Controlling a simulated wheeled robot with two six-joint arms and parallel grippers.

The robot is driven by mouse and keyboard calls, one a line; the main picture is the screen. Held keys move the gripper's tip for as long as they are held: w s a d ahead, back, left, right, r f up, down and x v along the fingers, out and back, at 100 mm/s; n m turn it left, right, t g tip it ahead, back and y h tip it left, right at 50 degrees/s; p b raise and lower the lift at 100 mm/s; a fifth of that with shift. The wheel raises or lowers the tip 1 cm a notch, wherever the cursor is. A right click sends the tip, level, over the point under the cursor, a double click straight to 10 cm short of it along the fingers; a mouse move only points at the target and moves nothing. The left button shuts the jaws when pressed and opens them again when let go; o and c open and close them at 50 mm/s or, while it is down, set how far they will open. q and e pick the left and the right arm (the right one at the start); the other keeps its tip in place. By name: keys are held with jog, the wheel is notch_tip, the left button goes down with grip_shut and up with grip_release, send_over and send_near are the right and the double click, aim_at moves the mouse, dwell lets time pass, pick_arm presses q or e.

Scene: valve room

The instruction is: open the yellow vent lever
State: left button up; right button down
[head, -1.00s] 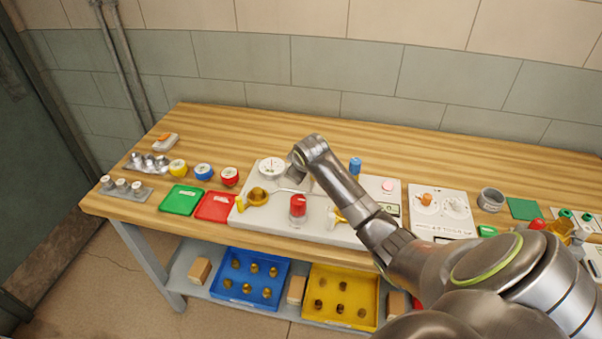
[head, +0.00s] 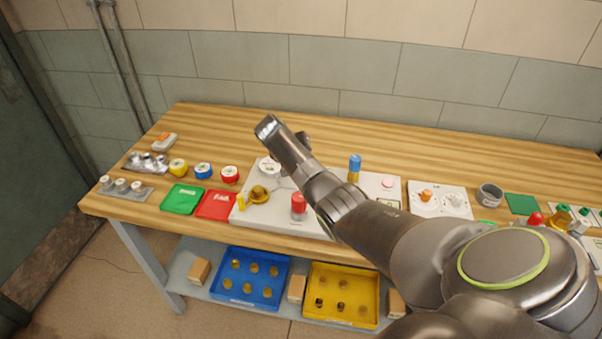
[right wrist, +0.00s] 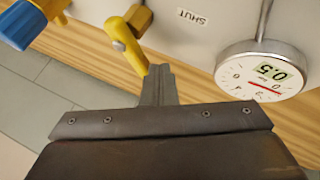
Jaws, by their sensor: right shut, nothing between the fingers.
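The yellow vent lever (right wrist: 127,45) shows in the right wrist view on a pale panel, its free end pointing down toward my fingers. A "SHUT" label (right wrist: 193,17) is printed beside it. My right gripper (right wrist: 158,72) is shut and empty. Its fingertips are right beside the lever's free end; I cannot tell if they touch it. In the head view my right arm hides the lever and the fingertips. The panel (head: 246,214) lies on the wooden bench. My left gripper is not in view.
A round gauge (right wrist: 262,72) reading 0.5 stands right of my fingers in the wrist view; a blue knob (right wrist: 22,25) is at upper left. In the head view a red-capped part (head: 299,203) and brass valve (head: 258,194) stand near the arm. The bench's back strip (head: 400,142) is clear.

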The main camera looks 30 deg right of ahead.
jog(key=shift+w+d+f+m+g+b, duration=0.1)
jog(key=shift+d+m+g+b, duration=0.25)
jog(key=shift+m, duration=0.25)
jog(key=shift+w+d+m+g+b, duration=0.1)
jog(key=shift+d+m+g+b, duration=0.15)
jog(key=shift+m+g+b, duration=0.3)
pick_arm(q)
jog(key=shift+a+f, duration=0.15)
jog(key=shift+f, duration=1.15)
pick_arm(e)
jog(key=shift+d, duration=0.6)
